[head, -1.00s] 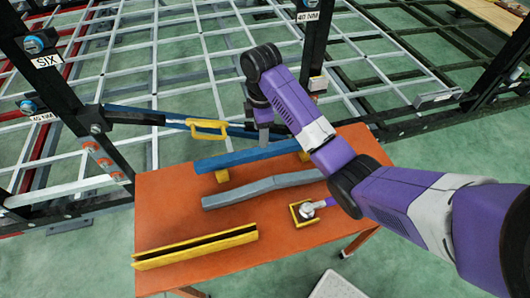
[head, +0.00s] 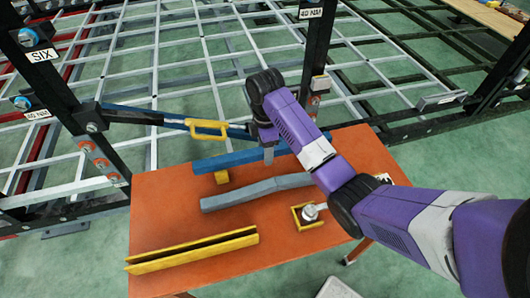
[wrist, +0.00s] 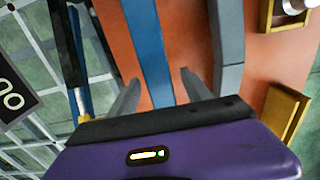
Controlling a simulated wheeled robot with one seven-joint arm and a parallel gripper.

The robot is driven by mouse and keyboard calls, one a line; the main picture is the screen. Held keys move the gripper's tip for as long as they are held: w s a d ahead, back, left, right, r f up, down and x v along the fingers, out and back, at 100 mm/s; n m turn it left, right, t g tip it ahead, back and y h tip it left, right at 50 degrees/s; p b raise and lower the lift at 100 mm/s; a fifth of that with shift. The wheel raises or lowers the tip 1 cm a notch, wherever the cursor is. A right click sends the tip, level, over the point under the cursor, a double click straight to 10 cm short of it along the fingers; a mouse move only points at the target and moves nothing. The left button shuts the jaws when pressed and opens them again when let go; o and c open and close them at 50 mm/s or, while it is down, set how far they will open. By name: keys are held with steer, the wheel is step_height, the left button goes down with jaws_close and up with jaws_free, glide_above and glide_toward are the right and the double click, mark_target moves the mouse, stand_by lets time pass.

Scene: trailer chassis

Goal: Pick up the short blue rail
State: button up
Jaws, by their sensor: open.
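In the head view my gripper (head: 268,154) points down at the right part of the rail, and my arm hides what is beyond. In the wrist view the blue rail (wrist: 148,45) runs lengthwise between my two open fingers (wrist: 160,92). One finger is on each side of it in the picture, with gaps visible. I cannot tell whether the fingertips are beside the rail or still above it.
A bent grey rail (head: 255,191) lies just in front on the orange table (head: 165,205). A yellow channel (head: 190,250) lies at the front left, and a small yellow tray (head: 307,217) holds a silver part. Behind stands the chassis frame with a yellow handle (head: 207,127).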

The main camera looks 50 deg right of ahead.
jaws_close()
steer(key=shift+r, duration=0.1)
stand_by(1.3)
